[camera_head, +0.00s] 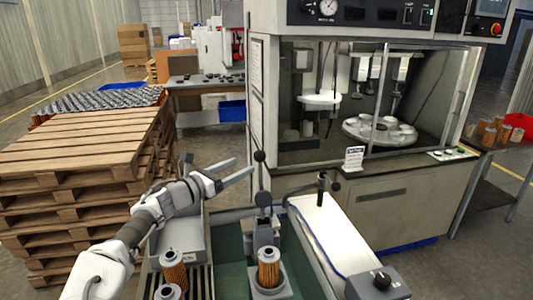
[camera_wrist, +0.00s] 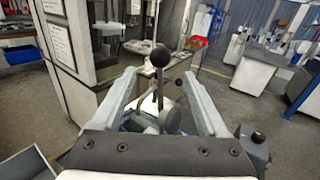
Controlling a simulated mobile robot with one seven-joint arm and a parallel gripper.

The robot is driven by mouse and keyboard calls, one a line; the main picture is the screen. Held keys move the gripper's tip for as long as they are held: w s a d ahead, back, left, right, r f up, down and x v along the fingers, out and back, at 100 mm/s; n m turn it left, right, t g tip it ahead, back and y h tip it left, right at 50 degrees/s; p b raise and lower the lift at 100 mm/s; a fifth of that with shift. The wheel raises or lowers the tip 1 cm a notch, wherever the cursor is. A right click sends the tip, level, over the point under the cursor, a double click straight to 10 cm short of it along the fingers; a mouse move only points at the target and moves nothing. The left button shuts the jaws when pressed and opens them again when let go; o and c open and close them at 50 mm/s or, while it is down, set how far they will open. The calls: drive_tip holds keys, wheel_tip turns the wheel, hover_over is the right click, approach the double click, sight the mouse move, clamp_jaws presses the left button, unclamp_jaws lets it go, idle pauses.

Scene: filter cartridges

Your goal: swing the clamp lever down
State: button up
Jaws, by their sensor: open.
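The clamp lever (camera_head: 260,157) stands upright, with a black ball knob on a thin rod above the clamp at the front middle. A cartridge (camera_head: 268,268) with an orange-brown body and pale top stands in the fixture just in front of the clamp. My gripper (camera_head: 246,167) is open and empty, left of the lever, its fingertips close to the knob. In the wrist view the knob (camera_wrist: 160,57) and its rod appear between the two spread fingers. I cannot tell whether the rod is within their reach, and no contact shows.
Two cartridges (camera_head: 173,268) stand at the left front beside a grey bin (camera_head: 178,243). A post with a black handle (camera_head: 323,183) stands to the right, above a white chute (camera_head: 325,235). A control box with a black knob (camera_head: 380,282) is at the right front. The machine cabinet (camera_head: 375,200) stands behind.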

drive_tip(key=x, duration=1.2)
drive_tip(key=shift+p, duration=0.45)
drive_tip(key=shift+d, duration=0.1)
clamp_jaws()
idle(0.5)
